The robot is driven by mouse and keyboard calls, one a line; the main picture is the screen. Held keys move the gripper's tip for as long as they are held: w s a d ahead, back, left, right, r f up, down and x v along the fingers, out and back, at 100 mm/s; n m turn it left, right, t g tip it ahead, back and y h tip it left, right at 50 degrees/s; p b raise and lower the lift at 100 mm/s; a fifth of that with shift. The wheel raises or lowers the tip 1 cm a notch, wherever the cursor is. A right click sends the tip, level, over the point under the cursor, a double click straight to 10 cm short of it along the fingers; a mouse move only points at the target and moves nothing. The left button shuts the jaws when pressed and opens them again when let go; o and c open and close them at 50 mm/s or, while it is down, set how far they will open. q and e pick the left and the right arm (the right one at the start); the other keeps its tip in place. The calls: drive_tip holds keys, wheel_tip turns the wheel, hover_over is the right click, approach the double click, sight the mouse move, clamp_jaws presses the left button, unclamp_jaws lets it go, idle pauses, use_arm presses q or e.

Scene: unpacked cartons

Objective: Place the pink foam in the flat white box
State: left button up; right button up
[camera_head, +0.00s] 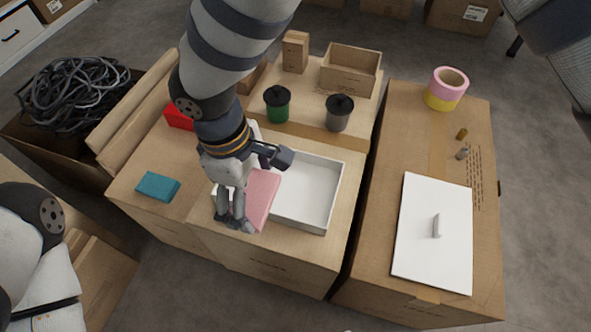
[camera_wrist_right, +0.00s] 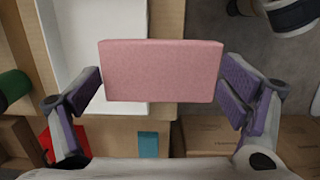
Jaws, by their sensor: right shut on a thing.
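The pink foam (camera_head: 263,195) is a flat block held tilted between the fingers of my right gripper (camera_head: 254,190). In the right wrist view the foam (camera_wrist_right: 163,70) spans the gap between the fingers (camera_wrist_right: 165,92). The flat white box (camera_head: 313,195) lies open on the carton top, to the right of the foam, and its visible inside is empty. The foam is over the box's left side; whether it touches the box I cannot tell. In the wrist view the white box (camera_wrist_right: 90,45) shows behind the foam. My left gripper is out of view.
A teal block (camera_head: 158,187) and a red block (camera_head: 179,116) lie to the left. A green jar (camera_head: 277,104), a grey jar (camera_head: 339,113) and an open wooden box (camera_head: 350,73) stand behind. A white lid (camera_head: 434,255) and a tape roll (camera_head: 446,89) are on the right carton.

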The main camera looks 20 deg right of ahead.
drive_tip(key=w+d+f, duration=0.3)
drive_tip(key=d+f, duration=0.2)
drive_tip(key=d, duration=0.3)
drive_tip(key=b, duration=0.2)
hover_over(307, 194)
drive_tip(key=f, duration=0.4)
drive_tip(key=shift+a, duration=0.35)
drive_tip(key=f, duration=0.3)
drive_tip(key=shift+d+f, duration=0.1)
drive_tip(key=shift+d, duration=0.1)
drive_tip(key=shift+w+f, duration=0.1)
drive_tip(key=shift+f, duration=0.15)
drive_tip(key=o, duration=0.6)
drive_tip(key=shift+c, duration=0.2)
drive_tip(key=r, duration=0.4)
drive_tip(key=r+p, duration=0.1)
drive_tip(key=r, duration=0.3)
drive_tip(key=a+r, duration=0.1)
drive_tip(key=r, duration=0.3)
drive_tip(key=shift+w+a+r+p, duration=0.1)
drive_tip(key=shift+w+r+p, duration=0.05)
drive_tip(key=shift+w+p, duration=0.25)
